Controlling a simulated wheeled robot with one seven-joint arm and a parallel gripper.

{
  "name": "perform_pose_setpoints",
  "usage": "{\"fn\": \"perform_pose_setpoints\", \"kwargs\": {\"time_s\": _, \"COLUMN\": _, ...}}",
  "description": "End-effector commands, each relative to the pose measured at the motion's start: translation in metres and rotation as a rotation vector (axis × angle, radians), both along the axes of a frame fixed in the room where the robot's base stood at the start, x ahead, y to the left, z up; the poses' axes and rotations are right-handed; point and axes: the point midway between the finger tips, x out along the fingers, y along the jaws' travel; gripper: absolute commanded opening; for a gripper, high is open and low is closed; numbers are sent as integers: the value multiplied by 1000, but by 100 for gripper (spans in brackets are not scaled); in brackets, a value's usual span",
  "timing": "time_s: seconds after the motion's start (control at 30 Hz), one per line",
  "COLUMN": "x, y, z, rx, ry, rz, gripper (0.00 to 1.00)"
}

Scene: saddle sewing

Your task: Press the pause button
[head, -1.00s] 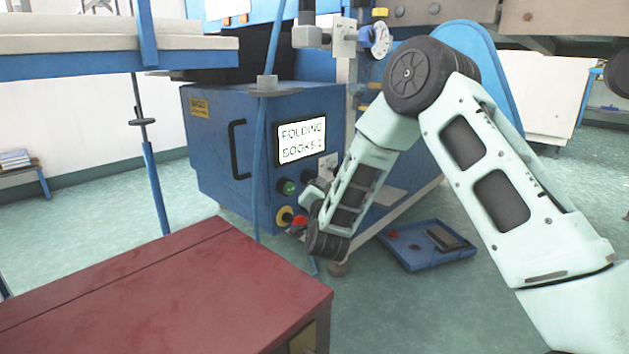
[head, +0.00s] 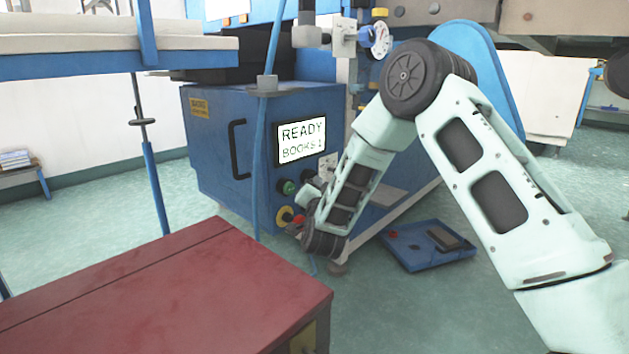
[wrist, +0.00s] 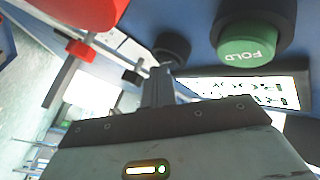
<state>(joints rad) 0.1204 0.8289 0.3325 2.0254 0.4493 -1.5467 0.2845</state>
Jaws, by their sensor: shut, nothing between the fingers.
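The blue machine's control panel holds the buttons. In the wrist view, a green button (wrist: 248,47) marked FOLD is at upper right, a black round button (wrist: 172,47) at top middle, and part of a large red button (wrist: 85,14) at upper left. No label reading pause is legible. My gripper (wrist: 158,76) is shut and empty, its fingertips pointing at the black button and overlapping its lower edge in the picture; I cannot tell whether they touch. In the head view, my gripper (head: 303,194) is close to the panel, right of the green button (head: 287,187).
The panel's screen (head: 301,140) reads READY, BOOKS:1. A red emergency-style button (head: 298,221) sits low on the panel, close to my wrist. A dark red box (head: 165,300) fills the lower left. A blue tray (head: 420,255) lies on the floor to the right.

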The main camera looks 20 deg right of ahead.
Motion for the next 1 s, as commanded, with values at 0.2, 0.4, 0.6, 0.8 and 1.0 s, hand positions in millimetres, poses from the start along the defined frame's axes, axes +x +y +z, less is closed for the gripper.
{"fn": "perform_pose_setpoints", "kwargs": {"time_s": 0.2, "x": 0, "y": 0, "z": 0, "rx": 0, "ry": 0, "rz": 1, "gripper": 0}}
{"fn": "perform_pose_setpoints", "kwargs": {"time_s": 0.4, "x": -3, "y": -1, "z": 0, "rx": 0, "ry": 1, "rz": 2, "gripper": 0}}
{"fn": "perform_pose_setpoints", "kwargs": {"time_s": 0.6, "x": -13, "y": -5, "z": 0, "rx": 0, "ry": 2, "rz": 1, "gripper": 0}}
{"fn": "perform_pose_setpoints", "kwargs": {"time_s": 0.8, "x": -18, "y": -7, "z": 0, "rx": 0, "ry": 0, "rz": 1, "gripper": 0}}
{"fn": "perform_pose_setpoints", "kwargs": {"time_s": 1.0, "x": -18, "y": -7, "z": 0, "rx": 0, "ry": 0, "rz": 0, "gripper": 0}}
